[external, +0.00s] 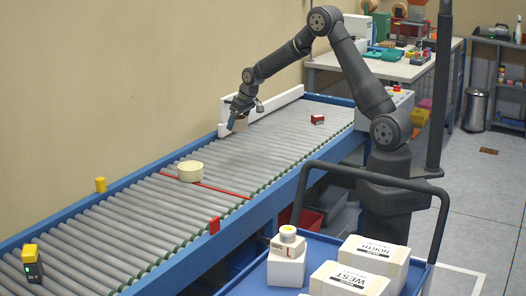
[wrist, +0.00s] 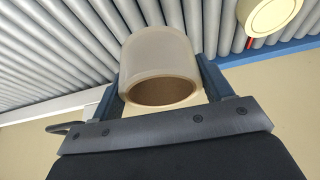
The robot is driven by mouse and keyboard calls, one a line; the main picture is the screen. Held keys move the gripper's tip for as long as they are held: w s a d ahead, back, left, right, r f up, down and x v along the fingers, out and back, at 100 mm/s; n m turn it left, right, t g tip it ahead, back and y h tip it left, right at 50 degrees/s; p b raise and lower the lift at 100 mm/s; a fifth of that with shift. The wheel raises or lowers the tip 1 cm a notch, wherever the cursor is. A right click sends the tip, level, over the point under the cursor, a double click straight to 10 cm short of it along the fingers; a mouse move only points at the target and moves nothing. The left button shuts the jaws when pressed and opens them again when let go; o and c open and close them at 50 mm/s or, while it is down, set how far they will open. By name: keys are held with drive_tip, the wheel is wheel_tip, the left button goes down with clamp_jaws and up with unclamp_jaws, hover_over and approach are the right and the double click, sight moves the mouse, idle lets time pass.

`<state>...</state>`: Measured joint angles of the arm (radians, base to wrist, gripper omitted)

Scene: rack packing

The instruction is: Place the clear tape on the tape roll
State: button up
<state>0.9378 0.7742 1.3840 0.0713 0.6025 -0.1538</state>
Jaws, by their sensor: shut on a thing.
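My gripper (external: 238,113) is shut on the clear tape (external: 239,124), a pale, translucent roll with a brown core, held above the conveyor's far part. In the wrist view the clear tape (wrist: 158,60) sits between the two fingers of my gripper (wrist: 160,80), its open core facing the camera. The tape roll (external: 190,171), a cream-yellow ring, lies flat on the rollers, nearer the camera and to the left of my gripper. It also shows in the wrist view at the upper right (wrist: 270,14), apart from the clear tape.
The roller conveyor (external: 130,215) has a red line (external: 222,189) across it beside the tape roll. A small red box (external: 317,119) lies farther right on the rollers. A white rail (external: 265,110) runs along the wall side behind my gripper. White boxes (external: 373,255) stand on the blue cart in front.

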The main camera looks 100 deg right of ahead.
drive_tip(key=w+a+r, duration=0.1)
drive_tip(key=w+a, duration=0.5)
drive_tip(key=w, duration=0.2)
hover_over(193, 166)
drive_tip(key=s+a, duration=0.1)
drive_tip(key=s, duration=0.1)
drive_tip(key=shift+n, duration=0.3)
drive_tip(key=f, duration=0.6)
drive_tip(key=shift+w+f, duration=0.15)
drive_tip(key=shift+w, duration=0.05)
drive_tip(key=shift+w+f, duration=0.2)
drive_tip(key=shift+f, duration=1.9)
drive_tip(key=shift+f, duration=0.1)
drive_tip(key=o, duration=1)
